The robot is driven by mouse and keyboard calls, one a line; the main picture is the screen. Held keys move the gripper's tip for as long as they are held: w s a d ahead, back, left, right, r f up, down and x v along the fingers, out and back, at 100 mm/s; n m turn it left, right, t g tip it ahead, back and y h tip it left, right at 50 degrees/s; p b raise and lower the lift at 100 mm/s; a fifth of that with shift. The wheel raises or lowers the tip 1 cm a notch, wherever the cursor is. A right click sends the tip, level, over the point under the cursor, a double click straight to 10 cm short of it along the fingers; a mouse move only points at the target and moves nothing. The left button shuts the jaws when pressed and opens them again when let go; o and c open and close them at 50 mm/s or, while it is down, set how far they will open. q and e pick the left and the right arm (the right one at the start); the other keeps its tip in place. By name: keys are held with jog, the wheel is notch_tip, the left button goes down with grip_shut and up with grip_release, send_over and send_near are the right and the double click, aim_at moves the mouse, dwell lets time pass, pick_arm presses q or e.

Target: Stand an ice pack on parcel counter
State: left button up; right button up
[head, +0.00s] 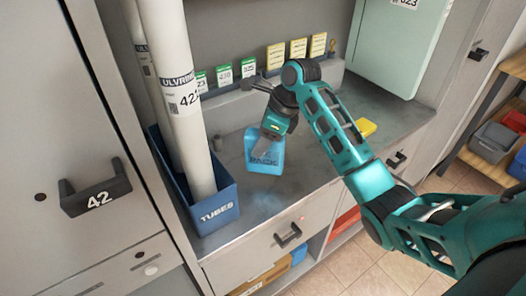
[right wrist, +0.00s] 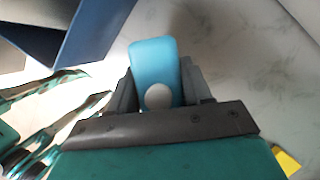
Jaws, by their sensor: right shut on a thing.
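The blue ice pack (head: 264,154) is upright above or on the grey parcel counter (head: 290,190), with its printed front facing me. I cannot tell whether its bottom touches the counter. My right gripper (head: 272,134) is shut on the top of the ice pack. In the right wrist view the ice pack (right wrist: 153,66) sits between the two fingers of the gripper (right wrist: 157,88), with a pale round cap facing the camera. My left gripper is not in view.
A blue bin labelled TUBES (head: 217,208) with tall white tubes (head: 180,90) stands left of the ice pack. Green and yellow cards (head: 276,56) line the back. A yellow item (head: 365,127) lies to the right. The counter's front stretch is clear.

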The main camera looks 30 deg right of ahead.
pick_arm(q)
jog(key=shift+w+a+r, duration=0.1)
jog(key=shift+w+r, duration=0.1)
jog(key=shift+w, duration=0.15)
pick_arm(e)
jog(key=shift+f, duration=2)
jog(key=shift+f, duration=0.1)
jog(key=o, duration=0.9)
jog(key=shift+f, duration=0.1)
jog(key=o, duration=0.4)
jog(key=v, duration=1.1)
jog(key=shift+r, duration=0.3)
jog(key=shift+s+d+r, duration=0.1)
jog(key=shift+d+r, duration=0.05)
jog(key=shift+r, duration=0.25)
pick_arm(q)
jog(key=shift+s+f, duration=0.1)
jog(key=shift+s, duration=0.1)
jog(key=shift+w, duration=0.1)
